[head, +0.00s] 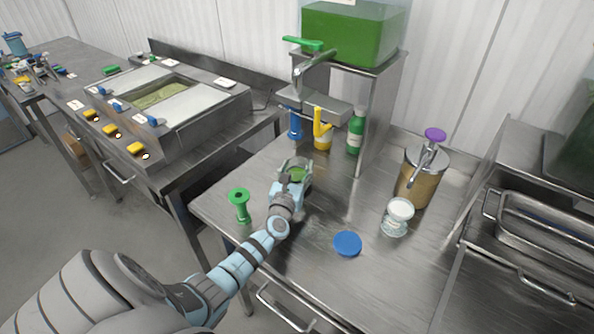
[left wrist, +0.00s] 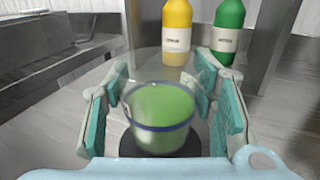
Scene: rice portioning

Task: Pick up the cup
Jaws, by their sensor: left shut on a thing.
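The cup (left wrist: 160,137) is clear with a dark blue band, and green contents show in it. It stands upright between the teal-padded fingers of my left gripper (left wrist: 162,98), which is shut on it. In the head view the cup (head: 297,175) is partly hidden by my left gripper (head: 295,168), over the steel table in front of the dispenser. I cannot tell whether the cup is touching the table. My right gripper is not in view.
The green dispenser (head: 350,35) stands behind, with a yellow bottle (head: 322,136) and a green bottle (head: 355,134) beneath. A green spool-shaped item (head: 240,205), blue disc (head: 347,243), white-topped glass (head: 397,218) and purple-topped pump jar (head: 418,180) stand around.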

